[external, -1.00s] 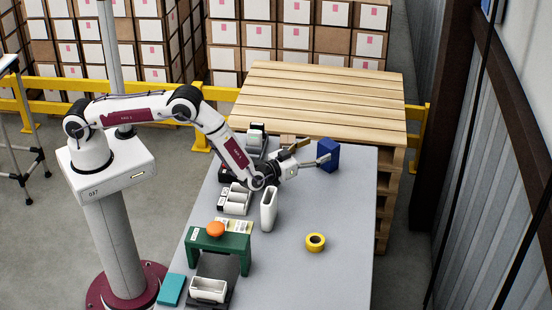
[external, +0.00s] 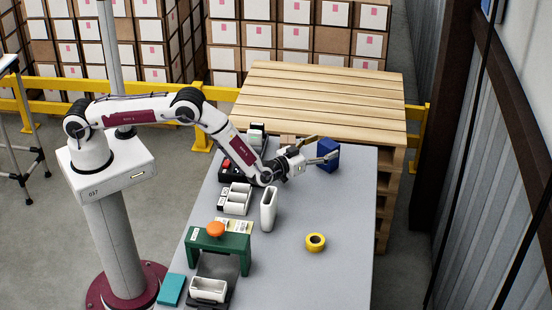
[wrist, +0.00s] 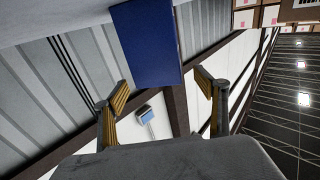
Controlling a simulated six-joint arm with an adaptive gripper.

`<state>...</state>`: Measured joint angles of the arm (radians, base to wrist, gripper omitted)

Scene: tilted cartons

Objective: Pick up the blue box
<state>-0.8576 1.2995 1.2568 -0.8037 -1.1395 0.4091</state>
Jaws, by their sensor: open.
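The blue box (external: 328,155) stands upright near the far right corner of the grey table, tilted in the external view. My gripper (external: 323,149) is open just left of the box, with its fingers pointing toward it. In the wrist view the blue box (wrist: 147,42) is ahead of and above the gap between the fingers of my gripper (wrist: 158,95). The fingers show no contact with the box in the wrist view. The lower end of the box shows near the opening between the fingertips.
The grey table (external: 345,210) bears a yellow tape roll (external: 315,242), a white upright holder (external: 268,208), a green stand (external: 220,245) with an orange knob, and a teal box (external: 171,289). A wooden pallet stack (external: 320,100) stands behind. The table's right side is mostly clear.

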